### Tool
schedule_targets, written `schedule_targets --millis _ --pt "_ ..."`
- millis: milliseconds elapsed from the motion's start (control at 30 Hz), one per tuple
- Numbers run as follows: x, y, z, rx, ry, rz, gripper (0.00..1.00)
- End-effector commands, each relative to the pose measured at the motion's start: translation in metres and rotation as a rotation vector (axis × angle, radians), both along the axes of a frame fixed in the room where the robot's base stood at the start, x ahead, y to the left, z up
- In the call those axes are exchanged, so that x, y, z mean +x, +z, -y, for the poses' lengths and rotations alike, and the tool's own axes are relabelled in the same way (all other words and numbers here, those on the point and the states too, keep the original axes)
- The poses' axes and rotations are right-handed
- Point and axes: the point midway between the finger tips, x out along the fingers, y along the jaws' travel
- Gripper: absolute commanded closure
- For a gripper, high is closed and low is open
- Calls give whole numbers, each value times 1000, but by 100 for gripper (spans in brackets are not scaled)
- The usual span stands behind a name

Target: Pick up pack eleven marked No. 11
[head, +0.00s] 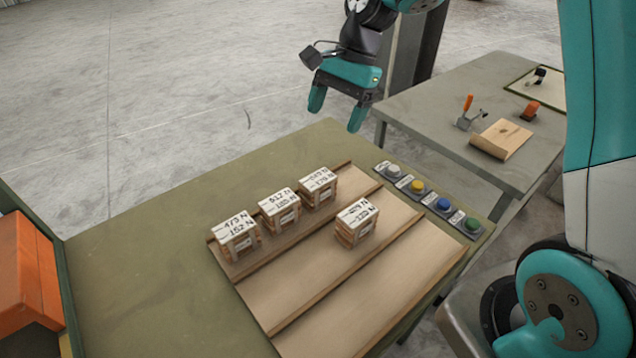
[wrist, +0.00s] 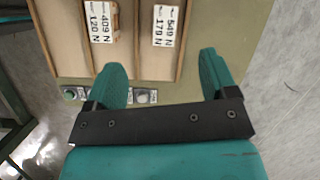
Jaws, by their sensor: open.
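Several small wooden packs with white printed tops stand in a wooden lane tray (head: 375,305) on the olive table. The back lane holds one reading 473 N (head: 236,238), one reading 512 N (head: 280,210) and one reading 549 N (head: 319,187). One reading 409 N (head: 356,224) stands alone in the middle lane. No "No. 11" mark is legible to me. My gripper (head: 337,108) is open and empty, raised beyond the tray's far end. In the wrist view the 409 N pack (wrist: 101,22) and 549 N pack (wrist: 166,24) lie ahead of my fingers (wrist: 162,72).
White, yellow (head: 418,186), blue and green (head: 473,224) buttons line the tray's right end. An orange box (head: 25,270) stands at left. The front lane is empty.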

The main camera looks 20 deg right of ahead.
Motion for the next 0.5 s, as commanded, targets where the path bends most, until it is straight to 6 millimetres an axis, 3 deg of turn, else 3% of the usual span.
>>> schedule_targets --millis 100,200,500 --pt "22 -16 20 -15 -173 -81 21" --pt "28 -26 25 -20 -238 -111 21" --pt "20 -84 4 -21 -249 -120 21"
